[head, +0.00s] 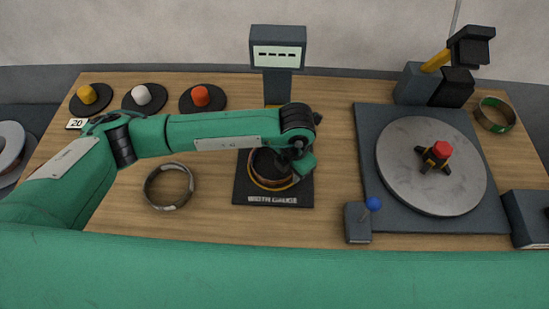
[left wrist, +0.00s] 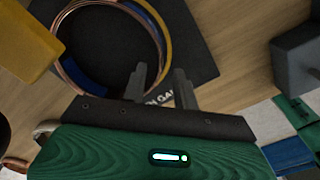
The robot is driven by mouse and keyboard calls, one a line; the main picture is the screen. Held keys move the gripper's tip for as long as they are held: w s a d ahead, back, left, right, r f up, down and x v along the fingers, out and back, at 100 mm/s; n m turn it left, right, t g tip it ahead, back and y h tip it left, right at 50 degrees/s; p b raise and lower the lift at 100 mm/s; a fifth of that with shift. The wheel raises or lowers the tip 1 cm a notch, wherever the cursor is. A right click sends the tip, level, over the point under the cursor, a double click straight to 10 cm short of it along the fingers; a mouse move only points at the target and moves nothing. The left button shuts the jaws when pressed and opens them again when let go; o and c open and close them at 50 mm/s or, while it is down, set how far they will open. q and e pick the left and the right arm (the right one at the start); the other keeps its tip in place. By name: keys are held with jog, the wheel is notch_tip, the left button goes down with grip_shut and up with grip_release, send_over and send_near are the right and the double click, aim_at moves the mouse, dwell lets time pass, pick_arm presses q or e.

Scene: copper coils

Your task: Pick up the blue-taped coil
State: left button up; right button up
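The coil with blue bands (left wrist: 78,73) lies on the black gauge plate (left wrist: 203,70) in the left wrist view; the picture's top edge cuts it off. It has copper strands and a yellow stretch along its right side. In the head view a copper coil (head: 270,187) lies on the gauge plate (head: 244,190), partly hidden by my left arm, and its blue does not show clearly. My left gripper (left wrist: 160,87) is open at the coil's near rim. The rim appears between the two fingers, which do not close on it; the height gap is unclear. My right gripper is out of view.
A grey display (head: 278,55) stands behind the plate. A dark coil (head: 168,187) lies left, and a green-taped coil (head: 495,115) far right. A round turntable (head: 410,180) and a small grey box with a blue knob (head: 358,223) stand right. Coloured knobs (head: 142,95) line the back left.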

pick_arm(q)
jog(key=shift+f, duration=1)
grip_shut()
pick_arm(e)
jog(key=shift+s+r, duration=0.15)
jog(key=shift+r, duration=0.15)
pick_arm(q)
jog(key=shift+r, duration=0.1)
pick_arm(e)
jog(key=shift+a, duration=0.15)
pick_arm(q)
jog(key=shift+r, duration=0.1)
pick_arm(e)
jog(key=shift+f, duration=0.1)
